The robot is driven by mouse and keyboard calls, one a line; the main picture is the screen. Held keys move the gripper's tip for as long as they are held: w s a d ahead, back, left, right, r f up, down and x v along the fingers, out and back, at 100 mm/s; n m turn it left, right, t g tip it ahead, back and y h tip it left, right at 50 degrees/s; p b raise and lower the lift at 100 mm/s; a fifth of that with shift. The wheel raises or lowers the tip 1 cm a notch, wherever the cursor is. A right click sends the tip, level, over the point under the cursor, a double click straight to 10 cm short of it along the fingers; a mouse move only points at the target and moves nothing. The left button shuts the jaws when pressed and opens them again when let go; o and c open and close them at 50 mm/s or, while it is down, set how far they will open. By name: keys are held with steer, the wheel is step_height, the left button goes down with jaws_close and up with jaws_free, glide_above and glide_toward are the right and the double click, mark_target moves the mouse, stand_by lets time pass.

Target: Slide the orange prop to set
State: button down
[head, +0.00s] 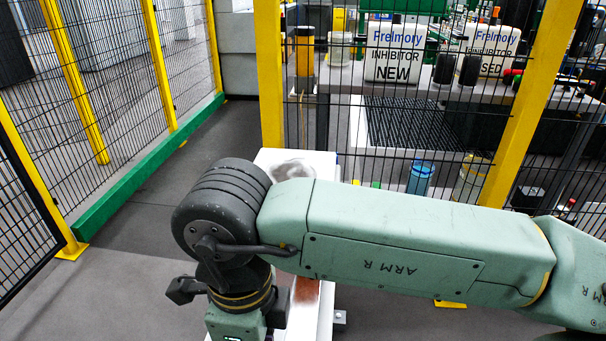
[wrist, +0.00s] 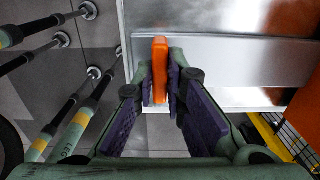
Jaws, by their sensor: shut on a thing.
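The orange prop (wrist: 160,62) shows in the wrist view as an upright orange bar between the fingertips of my gripper (wrist: 160,85). My gripper's purple-padded fingers are shut on it, one on each side. The prop stands in front of a silver metal surface (wrist: 215,60); whether it touches that surface I cannot tell. In the head view my arm hides the prop and the gripper's fingertips. Part of a white and metal bench (head: 318,165) shows behind and below my arm there.
A larger orange part (wrist: 291,38) is at the upper right of the wrist view. A yellow-framed mesh fence (head: 268,80) stands behind the bench, with a table of labelled white containers (head: 395,52) beyond it. Floor to the left (head: 130,255) is clear.

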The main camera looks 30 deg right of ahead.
steer(key=shift+s+a+b, duration=0.8)
steer(key=shift+s+b, duration=0.35)
steer(key=shift+b, duration=0.1)
steer(key=shift+s+a+b, duration=0.55)
steer(key=shift+s+b, duration=0.15)
steer(key=shift+s, duration=0.15)
steer(key=shift+s+a+b, duration=0.55)
steer(key=shift+s+b, duration=0.15)
steer(key=shift+s, duration=0.1)
steer(key=shift+s+a, duration=0.1)
steer(key=shift+s+a+b, duration=0.5)
steer(key=shift+s+a, duration=0.05)
steer(key=shift+s, duration=0.25)
steer(key=shift+s+a+b, duration=0.45)
steer(key=shift+s+a, duration=0.05)
steer(key=shift+s, duration=0.45)
